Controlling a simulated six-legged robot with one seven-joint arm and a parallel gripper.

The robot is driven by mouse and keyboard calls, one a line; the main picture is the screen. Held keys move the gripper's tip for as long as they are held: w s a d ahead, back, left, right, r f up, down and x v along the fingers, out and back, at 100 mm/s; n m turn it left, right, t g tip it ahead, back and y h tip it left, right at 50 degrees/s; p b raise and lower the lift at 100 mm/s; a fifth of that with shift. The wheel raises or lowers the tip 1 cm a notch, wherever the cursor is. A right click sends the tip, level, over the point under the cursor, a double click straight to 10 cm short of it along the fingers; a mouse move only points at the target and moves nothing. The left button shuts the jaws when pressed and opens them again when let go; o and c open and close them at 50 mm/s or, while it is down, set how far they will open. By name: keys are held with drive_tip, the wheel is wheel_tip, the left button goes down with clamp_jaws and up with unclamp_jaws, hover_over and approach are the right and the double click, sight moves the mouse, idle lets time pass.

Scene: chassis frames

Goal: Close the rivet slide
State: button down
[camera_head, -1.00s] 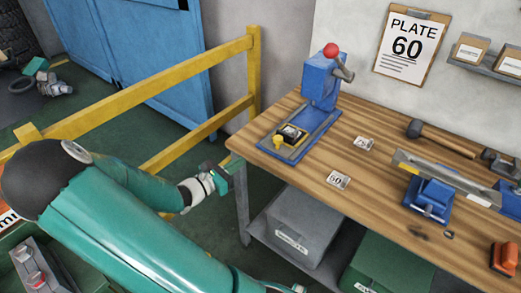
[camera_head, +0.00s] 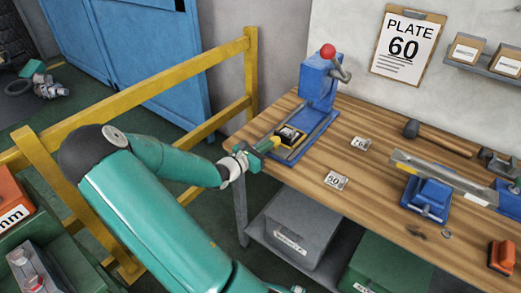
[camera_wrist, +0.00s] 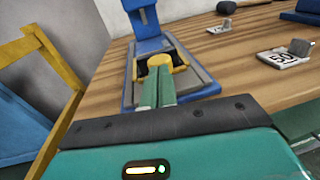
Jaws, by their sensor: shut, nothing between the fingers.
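The rivet press (camera_head: 320,82) is blue with a red ball on top and stands on the wooden bench. Its base has a rail track (camera_head: 306,138) carrying a dark slide (camera_head: 291,135) near the front end, out from under the press head. In the wrist view the slide's round yellow knob (camera_wrist: 162,61) is just beyond my fingertips. My gripper (camera_head: 272,142) points at the knob from the front, with its green fingers together and empty. In the wrist view the fingers (camera_wrist: 158,82) overlap the knob's lower edge; I cannot tell whether they touch it.
The bench (camera_head: 345,207) also holds a 75 tag (camera_head: 361,143), a 50 tag (camera_head: 336,180), a hammer (camera_head: 440,139) and a blue clamp with a metal bar (camera_head: 428,197). A yellow railing (camera_head: 150,92) stands left of the bench. Grey (camera_head: 298,225) and green bins sit below.

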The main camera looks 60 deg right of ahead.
sight(290, 130)
drive_tip(key=shift+d, duration=0.1)
drive_tip(key=x, duration=0.5)
drive_tip(key=w+x, duration=0.1)
drive_tip(key=x, duration=0.4)
drive_tip(key=w+x, duration=0.1)
drive_tip(key=x, duration=0.4)
drive_tip(key=shift+w+d+r, duration=0.1)
drive_tip(key=shift+d+r, duration=0.1)
drive_tip(key=shift+d, duration=0.15)
drive_tip(key=shift+d+r, duration=0.25)
